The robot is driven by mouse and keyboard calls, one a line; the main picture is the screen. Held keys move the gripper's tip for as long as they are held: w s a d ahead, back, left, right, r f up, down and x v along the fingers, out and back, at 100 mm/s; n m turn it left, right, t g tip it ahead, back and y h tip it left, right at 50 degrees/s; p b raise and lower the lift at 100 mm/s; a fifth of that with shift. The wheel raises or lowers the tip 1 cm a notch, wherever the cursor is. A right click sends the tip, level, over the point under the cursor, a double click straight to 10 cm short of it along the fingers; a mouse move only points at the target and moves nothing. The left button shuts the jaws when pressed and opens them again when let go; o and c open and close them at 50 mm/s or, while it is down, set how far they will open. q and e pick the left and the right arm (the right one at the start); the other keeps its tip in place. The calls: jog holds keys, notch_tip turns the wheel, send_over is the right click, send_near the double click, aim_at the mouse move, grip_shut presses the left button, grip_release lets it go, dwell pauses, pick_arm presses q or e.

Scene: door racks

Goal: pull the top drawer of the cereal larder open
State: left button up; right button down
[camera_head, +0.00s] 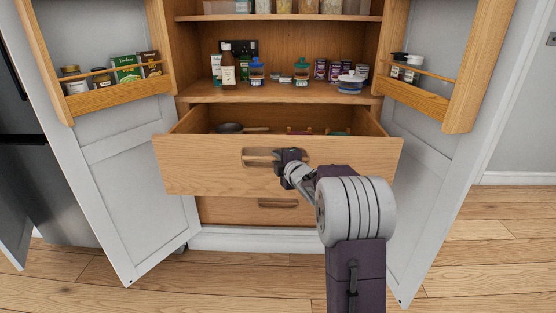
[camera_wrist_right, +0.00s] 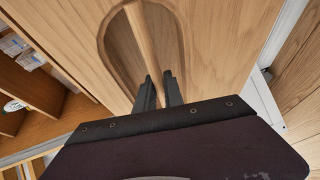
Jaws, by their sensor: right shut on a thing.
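The top drawer (camera_head: 205,180) of the wooden larder is pulled out, and its inside shows from above. Its handle (camera_head: 259,157) is a bar across a rounded recess in the drawer front. My right gripper (camera_head: 278,156) is at the right part of this handle. In the right wrist view the two dark fingers (camera_wrist_right: 160,90) are shut on the handle bar (camera_wrist_right: 140,40), one on each side of it. A dark pan (camera_head: 230,127) and some small items lie in the drawer. My left gripper is not in view.
The larder doors stand open on the left (camera_head: 125,190) and right (camera_head: 425,180), with door racks holding jars and boxes. Bottles and tins stand on the shelf (camera_head: 280,94) above. A lower drawer (camera_head: 235,211) is closed. Wooden floor (camera_head: 260,275) is clear in front.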

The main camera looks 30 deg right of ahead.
jog(key=shift+s, duration=0.15)
jog(key=c, duration=1.7)
grip_release()
jog(key=shift+c, duration=0.2)
jog(key=p+v, duration=0.1)
jog(key=v, duration=0.8)
jog(key=shift+p, duration=0.4)
